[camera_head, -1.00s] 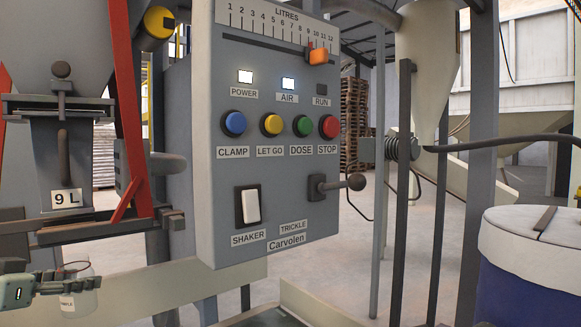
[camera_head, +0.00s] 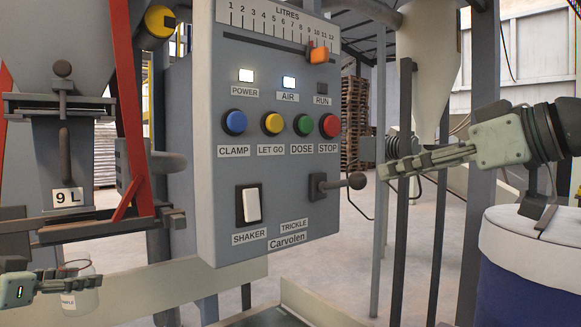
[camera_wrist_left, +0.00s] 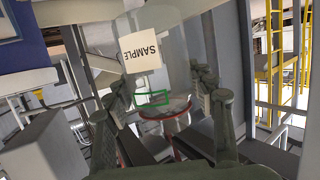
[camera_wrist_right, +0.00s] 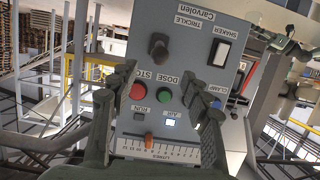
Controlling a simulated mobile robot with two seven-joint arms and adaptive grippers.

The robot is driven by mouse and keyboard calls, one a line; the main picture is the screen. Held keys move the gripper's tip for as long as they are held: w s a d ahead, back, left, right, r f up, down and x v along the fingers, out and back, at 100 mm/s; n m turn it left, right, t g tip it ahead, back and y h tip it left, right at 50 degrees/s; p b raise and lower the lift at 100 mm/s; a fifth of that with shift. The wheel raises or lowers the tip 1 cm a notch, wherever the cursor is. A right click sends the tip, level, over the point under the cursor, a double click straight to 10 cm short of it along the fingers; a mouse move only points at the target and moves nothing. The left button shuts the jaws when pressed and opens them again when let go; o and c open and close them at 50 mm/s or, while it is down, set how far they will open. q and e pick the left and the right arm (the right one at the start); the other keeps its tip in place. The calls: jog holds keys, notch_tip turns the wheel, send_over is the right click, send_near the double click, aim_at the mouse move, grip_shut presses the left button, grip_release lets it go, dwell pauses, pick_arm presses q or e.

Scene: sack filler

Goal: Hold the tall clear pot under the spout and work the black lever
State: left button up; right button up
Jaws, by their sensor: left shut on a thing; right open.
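The tall clear pot (camera_head: 84,297), labelled SAMPLE, is at the lower left in the head view, below the grey spout (camera_head: 88,160) marked 9 L. My left gripper (camera_head: 62,278) is shut on it; its fingers flank the pot (camera_wrist_left: 178,45) in the left wrist view. The pot's alignment with the spout's mouth is unclear. The black lever (camera_head: 338,183), with a ball knob, sticks out above the TRICKLE label; it also shows in the right wrist view (camera_wrist_right: 158,44).
The grey control panel (camera_head: 280,210) carries several coloured buttons, a white SHAKER rocker (camera_head: 251,205) and an orange slider (camera_head: 318,54). POWER and AIR lamps are lit; RUN is dark. A blue drum with a pale lid (camera_head: 510,232) stands at the right. Dark posts stand behind my right gripper.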

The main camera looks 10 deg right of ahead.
aim_at(365, 180)
jog(key=shift+x, duration=4.8)
jog(key=shift+c, duration=0.4)
jog(key=c, duration=0.8)
jog(key=shift+c, duration=0.2)
jog(key=shift+f, duration=0.1)
jog(key=shift+s+d+f, duration=0.1)
jog(key=shift+s+f, duration=0.1)
jog(key=shift+f, duration=1.6)
